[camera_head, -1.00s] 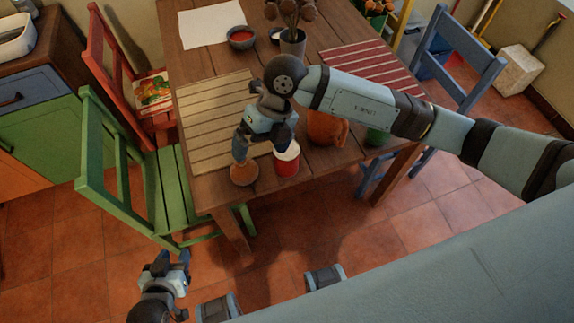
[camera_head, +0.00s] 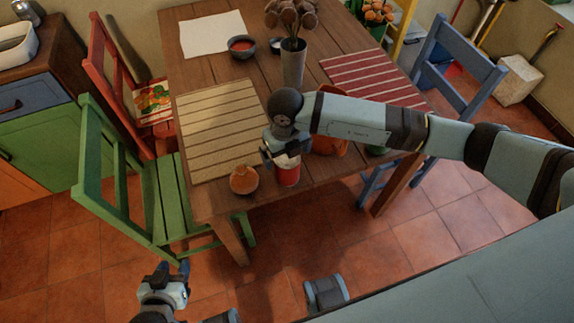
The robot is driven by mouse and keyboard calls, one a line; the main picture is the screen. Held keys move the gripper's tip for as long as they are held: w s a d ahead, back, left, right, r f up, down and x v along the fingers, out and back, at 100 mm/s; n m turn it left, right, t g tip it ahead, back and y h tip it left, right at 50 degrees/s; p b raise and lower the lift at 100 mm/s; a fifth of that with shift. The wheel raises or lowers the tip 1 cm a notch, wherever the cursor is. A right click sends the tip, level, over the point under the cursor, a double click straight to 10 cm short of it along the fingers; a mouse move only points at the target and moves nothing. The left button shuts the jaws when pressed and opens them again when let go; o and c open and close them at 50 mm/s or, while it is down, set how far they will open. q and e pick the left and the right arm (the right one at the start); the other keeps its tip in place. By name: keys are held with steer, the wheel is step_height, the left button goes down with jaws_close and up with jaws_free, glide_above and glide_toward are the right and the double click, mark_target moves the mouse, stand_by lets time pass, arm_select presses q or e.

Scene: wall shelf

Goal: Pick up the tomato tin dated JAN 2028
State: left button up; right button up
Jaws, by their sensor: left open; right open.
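A red tin with a pale top (camera_head: 288,176) stands on the wooden table (camera_head: 205,200) near its front edge. No date can be read on it. My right gripper (camera_head: 285,158) is at the tin's top, pointing down; its fingertips partly hide the tin, and I cannot tell whether they touch it. It is open. My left gripper (camera_head: 173,270) is open and empty, low in front of the table over the tiled floor.
A small terracotta pot (camera_head: 244,180) stands just left of the tin. An orange pot (camera_head: 328,146) and a green item (camera_head: 377,150) are partly behind my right arm. A vase (camera_head: 292,65) stands further back. A green chair (camera_head: 175,195) is at the left.

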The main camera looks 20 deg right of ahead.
step_height(320, 180, down, 4)
steer(key=shift+s+d+f, duration=0.15)
steer(key=shift+f, duration=0.1)
steer(key=c, duration=1.2)
steer(key=shift+r, duration=0.1)
steer(key=shift+c, duration=0.2)
